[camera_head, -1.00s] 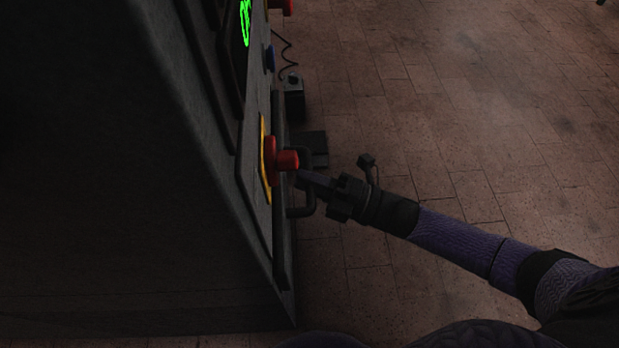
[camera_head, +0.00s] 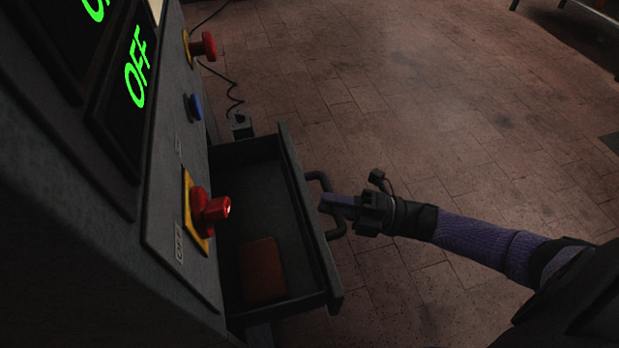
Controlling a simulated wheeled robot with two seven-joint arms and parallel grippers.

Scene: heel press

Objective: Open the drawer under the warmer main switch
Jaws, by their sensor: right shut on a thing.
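The drawer (camera_head: 296,190) stands pulled out from the dark machine, under a red rotary switch (camera_head: 208,208) on a yellow plate, which appears to be the warmer main switch. A flat reddish-brown thing (camera_head: 262,270) lies inside the drawer. The drawer's front carries a dark bar handle (camera_head: 321,180). My right gripper (camera_head: 335,204) is shut on the handle, its fingers around the bar's middle, which they partly hide. My left gripper is not in view.
The machine panel shows a green OFF display (camera_head: 136,67). Above the drawer are a blue button (camera_head: 194,107) and another red knob (camera_head: 204,46). A small dark box (camera_head: 241,126) with a cable stands beyond the drawer.

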